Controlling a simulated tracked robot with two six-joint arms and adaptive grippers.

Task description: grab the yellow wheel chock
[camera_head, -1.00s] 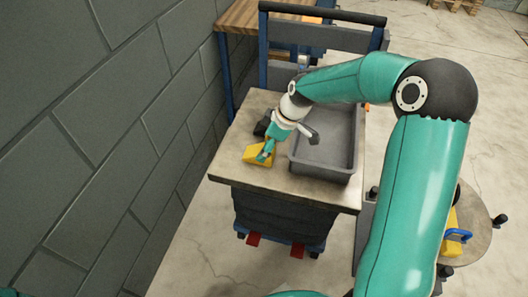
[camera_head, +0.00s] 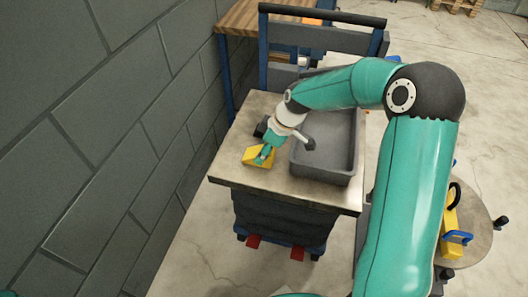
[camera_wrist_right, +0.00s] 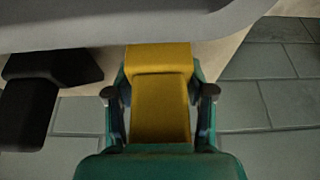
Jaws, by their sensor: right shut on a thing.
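The yellow wheel chock (camera_head: 251,160) sits at the near left part of a board-topped cart. My right gripper (camera_head: 264,156) reaches down to it from the upper right and is shut on it. In the right wrist view the chock (camera_wrist_right: 161,95) fills the space between the two fingers of my right gripper (camera_wrist_right: 160,92), one on each side. Whether the chock touches the board cannot be told. My left gripper does not show in the head view.
A grey open tray (camera_head: 335,177) stands just right of the chock on the cart top (camera_head: 222,170). A black object (camera_head: 262,128) lies behind the chock. A stone wall is close on the left. A round table (camera_head: 478,235) with a yellow-and-blue item stands at right.

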